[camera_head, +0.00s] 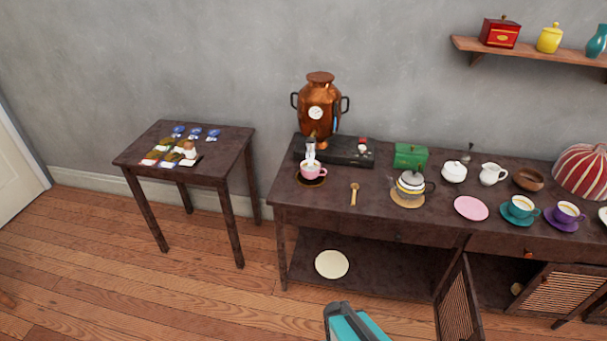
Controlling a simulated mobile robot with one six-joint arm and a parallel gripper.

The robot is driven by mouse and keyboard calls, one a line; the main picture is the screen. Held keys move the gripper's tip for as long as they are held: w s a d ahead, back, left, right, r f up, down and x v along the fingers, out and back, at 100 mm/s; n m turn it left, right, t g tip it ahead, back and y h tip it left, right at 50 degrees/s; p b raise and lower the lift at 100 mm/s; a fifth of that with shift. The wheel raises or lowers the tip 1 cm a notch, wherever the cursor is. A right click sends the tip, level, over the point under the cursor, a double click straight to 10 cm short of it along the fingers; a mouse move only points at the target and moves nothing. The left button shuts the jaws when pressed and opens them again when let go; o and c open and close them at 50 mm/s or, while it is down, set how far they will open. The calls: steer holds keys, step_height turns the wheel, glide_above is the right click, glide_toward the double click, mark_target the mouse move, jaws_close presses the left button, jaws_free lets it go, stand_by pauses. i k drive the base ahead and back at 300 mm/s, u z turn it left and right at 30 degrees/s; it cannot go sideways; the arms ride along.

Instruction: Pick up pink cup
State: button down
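The pink cup (313,171) stands upright at the left end of the long dark table (333,205), below the copper urn's tap. It holds something pale, and a whitish stream or spout shows just above it. A dark round mat or saucer (311,181) is under it. My gripper (345,322) shows only in part at the bottom edge, a grey and teal shape well in front of and below the cup, apart from it. Its fingers cannot be made out clearly.
The copper urn (320,104) stands behind the cup. A gold spoon (354,194), a teapot (411,185) and a pink plate (471,208) lie to the right. A slatted cabinet door (457,304) stands open. Floor between the small side table (208,171) and the long table is free.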

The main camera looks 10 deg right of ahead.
mark_target(314, 172)
steer(key=z, duration=0.1)
steer(key=i, duration=0.9)
steer(key=z, duration=0.1)
steer(key=k, duration=0.5)
steer(key=u, duration=1.25)
